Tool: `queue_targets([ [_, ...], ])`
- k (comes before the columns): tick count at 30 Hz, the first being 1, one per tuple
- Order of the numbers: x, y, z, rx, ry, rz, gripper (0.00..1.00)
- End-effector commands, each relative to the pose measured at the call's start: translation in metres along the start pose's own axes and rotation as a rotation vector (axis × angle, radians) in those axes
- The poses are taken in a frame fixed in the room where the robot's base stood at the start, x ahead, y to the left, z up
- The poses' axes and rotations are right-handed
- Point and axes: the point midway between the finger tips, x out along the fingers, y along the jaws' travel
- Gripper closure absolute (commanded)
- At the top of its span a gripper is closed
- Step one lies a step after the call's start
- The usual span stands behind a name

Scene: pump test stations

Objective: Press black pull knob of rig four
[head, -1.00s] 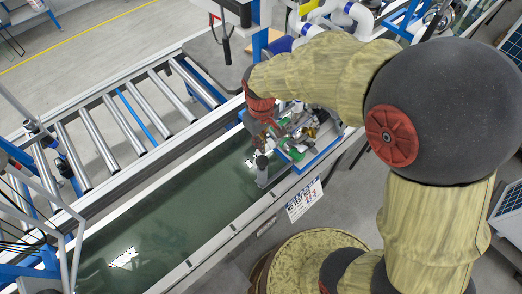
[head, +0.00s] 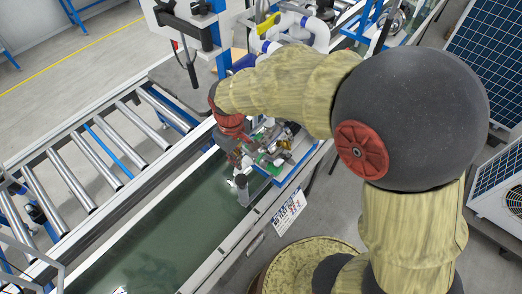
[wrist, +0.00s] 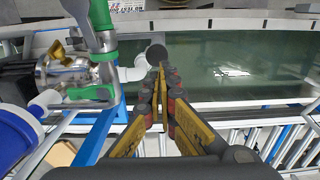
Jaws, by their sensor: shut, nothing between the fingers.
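A round black knob (wrist: 156,53) shows in the wrist view just beyond my fingertips, beside a white elbow pipe (wrist: 135,71). In the head view a dark knob (head: 241,181) tops a short grey post at the near end of the pump rig (head: 275,150). My gripper (wrist: 161,76) is shut and empty, its fingertips together and pointing at the knob. I cannot tell whether they touch it. In the head view my gripper (head: 237,158) is small and partly lost against the rig. No rig number is readable.
Green-handled valves (wrist: 90,93) and metal fittings stand left of my fingers in the wrist view. A long trough of greenish water (head: 170,225) runs alongside. A roller conveyor (head: 95,150) lies left of it. A printed sign (head: 290,211) hangs on the trough's right side.

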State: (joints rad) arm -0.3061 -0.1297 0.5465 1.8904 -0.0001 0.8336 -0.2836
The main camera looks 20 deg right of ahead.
Motion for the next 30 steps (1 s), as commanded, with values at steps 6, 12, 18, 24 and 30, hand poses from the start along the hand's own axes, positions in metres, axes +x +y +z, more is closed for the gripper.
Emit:
queue_targets([
  [6, 0.000, 0.000, 0.000, 0.000, 0.000, 0.000, 1.00],
  [12, -0.001, 0.000, 0.000, 0.000, 0.000, 0.000, 1.00],
  [18, -0.037, 0.001, -0.002, 0.000, 0.004, 0.001, 1.00],
  [24, -0.041, 0.000, -0.001, 0.000, -0.002, -0.001, 1.00],
  [30, -0.036, 0.000, -0.001, 0.000, -0.002, -0.001, 1.00],
])
